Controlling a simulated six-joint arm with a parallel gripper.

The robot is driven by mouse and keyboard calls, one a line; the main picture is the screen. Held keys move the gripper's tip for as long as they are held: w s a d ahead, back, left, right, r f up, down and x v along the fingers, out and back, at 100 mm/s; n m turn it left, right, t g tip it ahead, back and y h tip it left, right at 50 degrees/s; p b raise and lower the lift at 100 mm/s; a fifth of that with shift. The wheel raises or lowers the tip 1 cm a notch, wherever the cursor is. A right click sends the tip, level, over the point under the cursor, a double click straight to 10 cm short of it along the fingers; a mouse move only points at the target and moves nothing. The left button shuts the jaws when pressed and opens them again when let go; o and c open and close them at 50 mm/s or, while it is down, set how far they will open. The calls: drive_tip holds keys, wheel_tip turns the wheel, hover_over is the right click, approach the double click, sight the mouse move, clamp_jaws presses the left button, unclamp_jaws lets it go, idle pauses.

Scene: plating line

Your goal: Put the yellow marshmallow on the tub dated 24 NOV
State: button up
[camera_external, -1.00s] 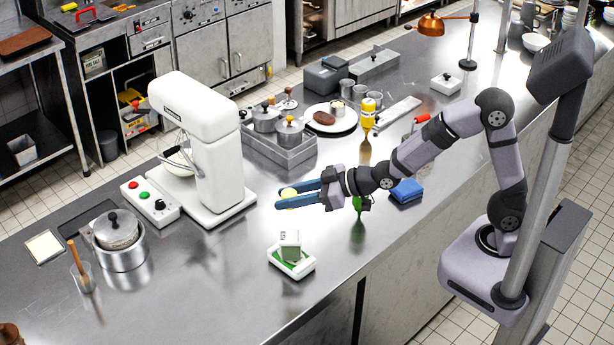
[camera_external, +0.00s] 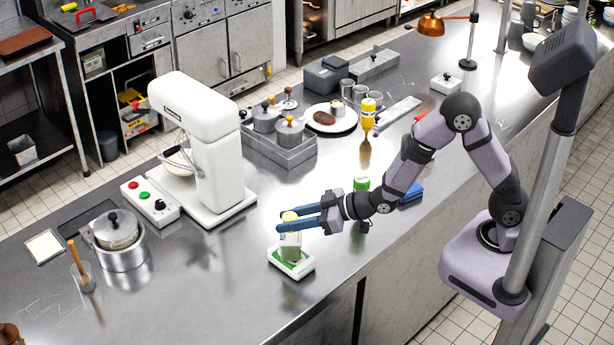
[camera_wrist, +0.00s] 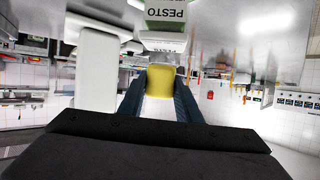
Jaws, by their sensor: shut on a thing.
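My gripper (camera_external: 282,221) has blue fingers, shut on the yellow marshmallow (camera_external: 289,216). In the wrist view the marshmallow (camera_wrist: 160,77) sits between the fingertips. In the wrist view a tub (camera_wrist: 165,14) shows the upside-down word PESTO beyond the marshmallow. I cannot read a date on any tub.
A white stand mixer (camera_external: 200,150) stands left of my gripper. A green-topped item (camera_external: 361,184) and a blue sponge (camera_external: 410,192) are close to my arm. A yellow bottle (camera_external: 368,113) stands behind.

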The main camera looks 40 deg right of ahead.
drive_tip(key=shift+f, duration=1.2)
drive_tip(key=shift+f, duration=0.15)
drive_tip(key=shift+f, duration=0.1)
drive_tip(key=o, duration=0.7)
drive_tip(key=shift+c, duration=0.2)
drive_tip(key=shift+r, duration=0.25)
drive_tip(key=b+v, duration=0.2)
drive_tip(key=v, duration=0.5)
drive_tip(key=shift+s, duration=0.15)
drive_tip(key=shift+d+r, duration=0.1)
drive_tip(key=shift+d, duration=0.05)
